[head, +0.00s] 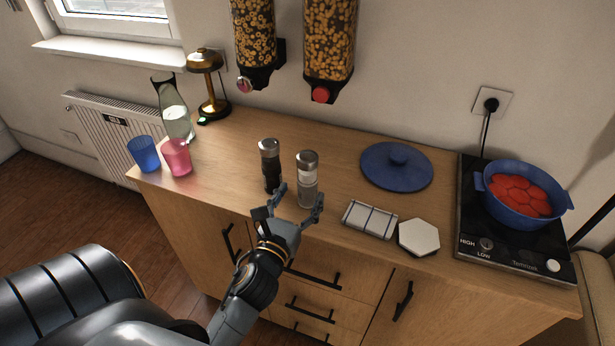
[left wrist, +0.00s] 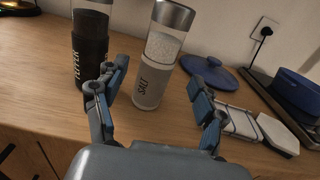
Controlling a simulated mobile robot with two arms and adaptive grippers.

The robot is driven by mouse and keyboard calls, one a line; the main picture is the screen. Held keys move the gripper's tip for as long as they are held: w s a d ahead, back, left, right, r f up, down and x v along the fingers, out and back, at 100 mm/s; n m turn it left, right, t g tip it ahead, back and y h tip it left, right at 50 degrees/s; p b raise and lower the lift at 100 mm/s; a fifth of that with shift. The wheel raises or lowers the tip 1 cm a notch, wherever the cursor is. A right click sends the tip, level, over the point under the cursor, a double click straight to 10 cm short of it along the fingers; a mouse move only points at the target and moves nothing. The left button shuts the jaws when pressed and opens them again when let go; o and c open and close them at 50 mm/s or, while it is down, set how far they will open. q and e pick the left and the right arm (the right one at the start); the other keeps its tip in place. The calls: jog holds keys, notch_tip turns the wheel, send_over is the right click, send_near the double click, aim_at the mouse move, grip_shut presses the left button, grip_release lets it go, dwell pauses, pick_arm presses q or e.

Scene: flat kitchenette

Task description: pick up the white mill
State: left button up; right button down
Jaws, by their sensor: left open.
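The white mill (head: 307,182) stands upright on the wooden counter, with a steel top and a clear band. In the left wrist view the white mill (left wrist: 156,70) shows the word SALT. The black mill (head: 269,165) stands upright just left of it and reads PEPPER in the left wrist view (left wrist: 89,50). My left gripper (head: 294,207) is open in front of the white mill. In the left wrist view its fingers (left wrist: 160,98) are spread, with the white mill beyond and between them, nearer the left finger. I cannot see contact. My right gripper is not in view.
A folded cloth (head: 369,219) and a white hexagonal coaster (head: 418,237) lie right of the mills. A blue lid (head: 396,166) lies behind them. A blue pot (head: 521,194) stands on the hob (head: 471,222) at right. Blue (head: 143,154) and pink cups (head: 177,157) stand left.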

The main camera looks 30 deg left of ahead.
aim_at(304, 187)
pick_arm(q)
jog(key=p+x, duration=0.1)
jog(key=x, duration=0.4)
jog(key=shift+w+a+f, duration=0.1)
jog(key=shift+w+a, duration=0.1)
jog(key=shift+w, duration=0.15)
jog(key=shift+s, duration=0.1)
jog(key=shift+c, duration=0.5)
grip_shut()
